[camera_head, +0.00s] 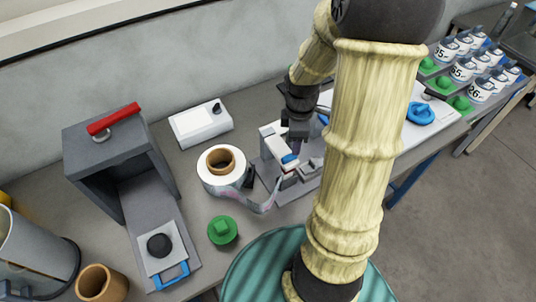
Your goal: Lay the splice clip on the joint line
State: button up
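My gripper (295,140) points down over the grey labelling machine (269,175), right of the white reel (210,163) with its brown core. The fingers are small and dark against the machine, so whether they are open or shut, or hold anything, cannot be told. A small blue piece (290,158) shows just below the gripper, on or by a white block; I cannot tell whether it is the splice clip. A pale web (262,207) runs from the reel to the machine. The joint line cannot be made out.
A dark open-fronted box with a red handle (113,119) stands left. A white device (200,124) is behind the reel. A green knobbed disc (222,230) lies in front. Numbered containers (463,69) stand far right.

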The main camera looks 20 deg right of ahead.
jog(key=s+a+r+m+t, duration=0.1)
jog(key=s+a+r+m, duration=0.1)
jog(key=a+m, duration=0.3)
jog(key=s+a+r+m+t, duration=0.1)
jog(key=s+a+m, duration=0.2)
jog(key=a+m, duration=0.3)
jog(key=shift+s+a+r+m, duration=0.25)
jog(key=shift+s+r+m, duration=0.15)
jog(key=shift+m, duration=0.5)
jog(key=shift+w, duration=0.1)
